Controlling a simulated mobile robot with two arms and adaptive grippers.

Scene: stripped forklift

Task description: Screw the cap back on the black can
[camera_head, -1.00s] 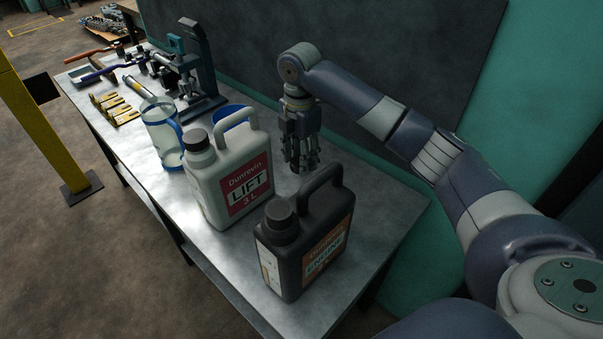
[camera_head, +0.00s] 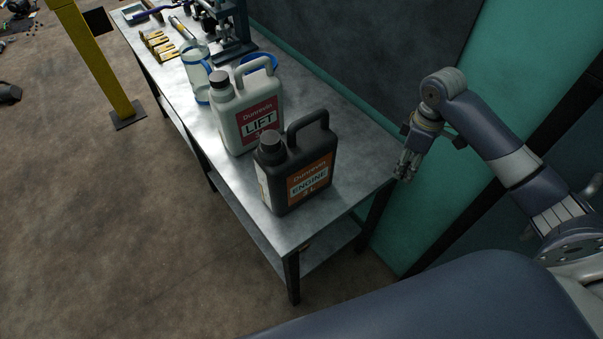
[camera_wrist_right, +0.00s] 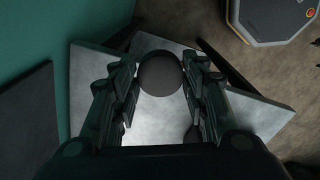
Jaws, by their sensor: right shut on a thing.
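The black can (camera_head: 297,170) with an orange ENGINE label stands upright near the right end of the metal workbench. A dark cylinder (camera_head: 270,145) tops its spout; I cannot tell whether it is a cap or the bare neck. My right gripper (camera_head: 405,168) is to the right of the can, beside the bench's end and apart from it. In the right wrist view the gripper (camera_wrist_right: 160,82) is shut on a dark round piece (camera_wrist_right: 160,73) that looks like a cap. My left gripper is not in view.
A white can (camera_head: 238,112) with a red LIFT label stands behind the black can. A clear jug (camera_head: 197,75) and several tools are farther back on the workbench (camera_head: 262,225). A yellow post (camera_head: 97,65) is at left. A teal wall runs behind.

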